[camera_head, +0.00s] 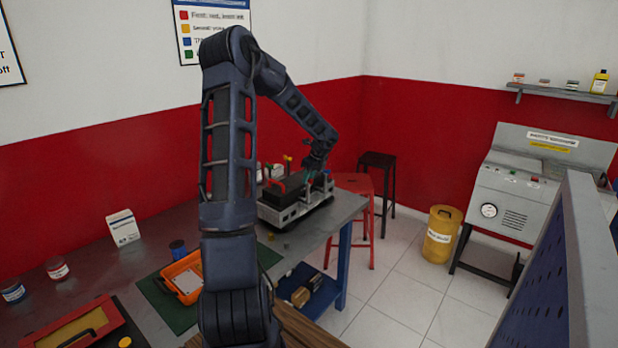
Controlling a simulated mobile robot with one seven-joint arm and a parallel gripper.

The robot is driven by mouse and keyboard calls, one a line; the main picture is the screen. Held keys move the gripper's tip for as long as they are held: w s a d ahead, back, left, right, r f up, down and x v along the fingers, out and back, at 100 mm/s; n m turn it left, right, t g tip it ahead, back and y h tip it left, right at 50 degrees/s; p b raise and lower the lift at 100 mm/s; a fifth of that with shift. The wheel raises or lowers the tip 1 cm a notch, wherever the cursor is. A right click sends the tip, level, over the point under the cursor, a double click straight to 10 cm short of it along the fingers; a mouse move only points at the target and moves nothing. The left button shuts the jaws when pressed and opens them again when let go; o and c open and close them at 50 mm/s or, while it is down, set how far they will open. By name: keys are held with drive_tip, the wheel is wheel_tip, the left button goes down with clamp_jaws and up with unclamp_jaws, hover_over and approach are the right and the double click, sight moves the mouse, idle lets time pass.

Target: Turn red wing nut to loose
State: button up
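The engine trainer (290,212), a grey and black block on a light base, sits at the far right end of the workbench. Small red parts (277,185) show on its top left. A yellow-topped part (288,159) stands up behind them. I cannot tell which red part is the wing nut, nor its position. My arm reaches up and over from the front. My gripper (312,172) points down at the right side of the trainer's top, to the right of the red parts. It is small and dark, so its fingers and any contact are unclear.
The workbench (345,207) also holds an orange bin (184,278) on a green mat, a white box (123,227), jars and a red case (75,330). A red stool (358,185) stands just behind the bench end. A blue perforated panel (555,290) is at right.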

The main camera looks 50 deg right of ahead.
clamp_jaws()
drive_tip(key=shift+n, duration=0.4)
drive_tip(key=shift+d+n+y, duration=0.1)
drive_tip(key=shift+n+y, duration=0.4)
drive_tip(key=shift+n, duration=0.4)
drive_tip(key=n+y, duration=0.1)
drive_tip(key=n, duration=0.3)
drive_tip(key=shift+d+n+g+y, duration=0.15)
drive_tip(key=shift+n+g+y, duration=0.15)
drive_tip(key=shift+y, duration=0.1)
drive_tip(key=n+g, duration=0.1)
drive_tip(key=n, duration=0.1)
drive_tip(key=n+y, duration=0.1)
drive_tip(key=n, duration=0.2)
drive_tip(key=shift+w+g, duration=0.2)
drive_tip(key=shift+g, duration=0.2)
drive_tip(key=n+g, duration=0.1)
drive_tip(key=n, duration=0.4)
drive_tip(key=shift+w+g+y, duration=0.1)
drive_tip(key=shift+g+y, duration=0.3)
drive_tip(key=shift+n, duration=0.3)
